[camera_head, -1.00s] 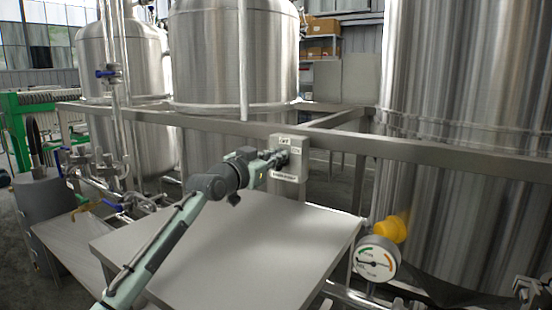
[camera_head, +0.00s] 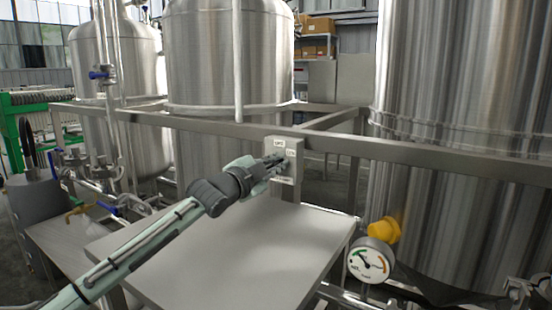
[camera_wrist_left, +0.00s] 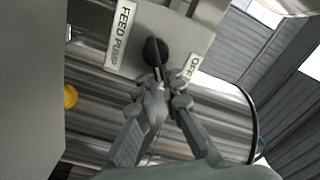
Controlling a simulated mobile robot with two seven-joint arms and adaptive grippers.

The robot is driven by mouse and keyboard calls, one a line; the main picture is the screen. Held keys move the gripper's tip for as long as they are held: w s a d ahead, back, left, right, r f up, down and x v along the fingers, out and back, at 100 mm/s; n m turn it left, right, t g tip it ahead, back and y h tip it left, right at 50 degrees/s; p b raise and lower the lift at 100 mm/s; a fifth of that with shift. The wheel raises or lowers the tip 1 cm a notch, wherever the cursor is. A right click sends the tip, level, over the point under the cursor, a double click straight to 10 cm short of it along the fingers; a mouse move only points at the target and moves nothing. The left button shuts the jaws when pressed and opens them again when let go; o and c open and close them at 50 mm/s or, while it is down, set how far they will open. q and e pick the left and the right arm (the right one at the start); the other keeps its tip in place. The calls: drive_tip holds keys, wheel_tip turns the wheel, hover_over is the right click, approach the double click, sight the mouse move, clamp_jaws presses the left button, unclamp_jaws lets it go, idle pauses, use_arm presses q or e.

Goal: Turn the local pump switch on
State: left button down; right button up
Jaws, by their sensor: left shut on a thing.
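The pump switch box (camera_head: 284,150) is a grey box on the metal frame, with OFF and ON labels at its top. In the left wrist view the box (camera_wrist_left: 181,30) carries a FEED PUMP label and an OFF label, with a dark round knob (camera_wrist_left: 153,50) between them. My left gripper (camera_head: 279,160) is at the front of the box. In the left wrist view its fingertips (camera_wrist_left: 158,78) are close together on the knob's grip and partly hide it. My right gripper is in neither view.
A grey metal table (camera_head: 215,255) stands below the box. A horizontal frame rail (camera_head: 400,152) runs behind it. A large steel tank (camera_head: 470,120) stands at the right, with a round gauge (camera_head: 370,261) and a yellow fitting (camera_head: 384,230) in front of it.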

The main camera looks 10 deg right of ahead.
use_arm(q)
drive_tip(key=shift+m, duration=0.5)
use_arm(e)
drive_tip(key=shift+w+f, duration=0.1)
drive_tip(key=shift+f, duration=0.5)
use_arm(q)
drive_tip(key=c, duration=1.7)
unclamp_jaws()
drive_tip(key=shift+f, duration=0.1)
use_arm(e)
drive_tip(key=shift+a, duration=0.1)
use_arm(q)
drive_tip(key=v, duration=1.2)
